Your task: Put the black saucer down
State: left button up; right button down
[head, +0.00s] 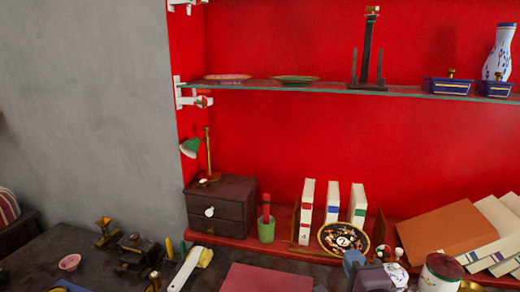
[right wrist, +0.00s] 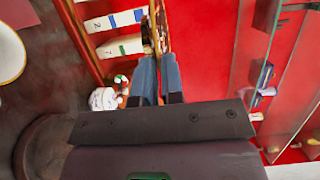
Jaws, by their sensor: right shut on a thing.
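The black saucer (head: 343,238) has a gold rim and a colourful pattern. In the head view it stands tilted up, its face towards the camera, in front of the upright books. My right gripper (head: 354,257) is at its lower right edge. In the right wrist view the blue fingers of my right gripper (right wrist: 158,72) are shut on the rim, and the saucer (right wrist: 159,28) shows nearly edge-on beyond them. From these views I cannot tell whether the saucer touches anything below. My left gripper is not in view.
Upright white books (head: 332,213) stand behind the saucer. Leaning books (head: 440,230) lie at the right. A glass shelf (head: 235,86) above holds a pink saucer (head: 228,78) and a green saucer (head: 295,79), with free room between them. A dark drawer box (head: 219,207) stands left.

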jog(key=s+d+f+h, duration=0.1)
jog(key=s+f, duration=0.2)
jog(key=f, duration=0.3)
jog(key=shift+s+d+m, duration=0.3)
jog(key=shift+f, duration=0.1)
jog(key=shift+a, duration=0.15)
